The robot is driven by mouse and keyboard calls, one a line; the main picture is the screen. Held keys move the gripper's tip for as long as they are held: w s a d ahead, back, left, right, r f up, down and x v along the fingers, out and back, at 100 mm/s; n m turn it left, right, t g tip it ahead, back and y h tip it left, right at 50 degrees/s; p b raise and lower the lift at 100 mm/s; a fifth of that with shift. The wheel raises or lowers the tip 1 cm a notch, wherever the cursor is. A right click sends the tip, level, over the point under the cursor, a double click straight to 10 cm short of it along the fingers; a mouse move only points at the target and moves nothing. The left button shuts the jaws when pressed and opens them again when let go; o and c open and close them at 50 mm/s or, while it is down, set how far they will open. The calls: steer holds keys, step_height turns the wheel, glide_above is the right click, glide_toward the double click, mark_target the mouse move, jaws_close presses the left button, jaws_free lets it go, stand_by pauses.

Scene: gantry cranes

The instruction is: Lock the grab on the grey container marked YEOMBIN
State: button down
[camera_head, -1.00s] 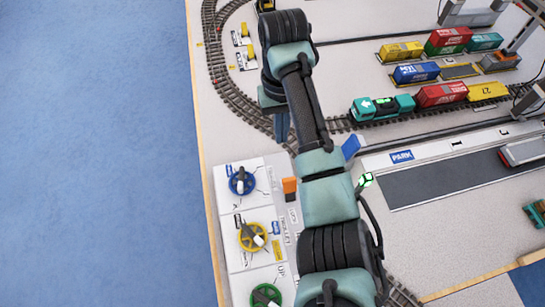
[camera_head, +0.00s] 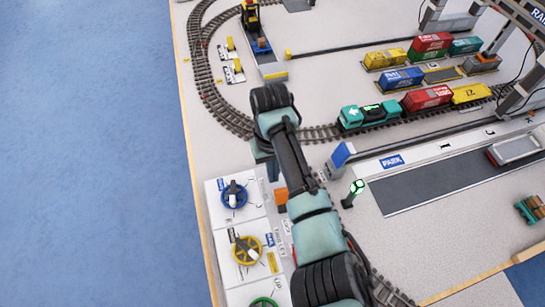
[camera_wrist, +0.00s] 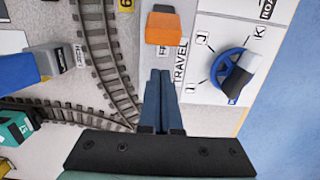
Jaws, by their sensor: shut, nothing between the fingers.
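My gripper is shut and empty, its two blue-grey fingers together in the wrist view (camera_wrist: 160,78). In the head view it points down by the control panel (camera_head: 232,225), partly hidden by my arm. An orange block-shaped control (camera_wrist: 164,27) lies just beyond the fingertips, beside the word TRAVEL; it also shows in the head view (camera_head: 281,197). A blue wheel (camera_wrist: 232,76) with a black-and-white handle is to the right, apart from the fingers. A greyish container (camera_head: 480,63) stands among coloured ones at the upper right; its lettering is unreadable. I cannot make out the grab.
Yellow (camera_head: 247,250) and green (camera_head: 264,303) wheels sit below the blue one. Curved track (camera_wrist: 108,60) lies left of the fingers. A blue-topped post (camera_head: 341,154) and a green-lit post (camera_head: 353,192) stand right of my arm. A train (camera_head: 369,114) is on the track.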

mark_target(282, 202)
steer(key=shift+s+d+r+p, duration=0.3)
steer(key=shift+s+r, duration=0.2)
steer(key=shift+s, duration=0.25)
steer(key=shift+s+d+r+p, duration=0.25)
steer(key=shift+s+r, duration=0.2)
steer(key=shift+s, duration=0.3)
steer(key=shift+r, duration=0.1)
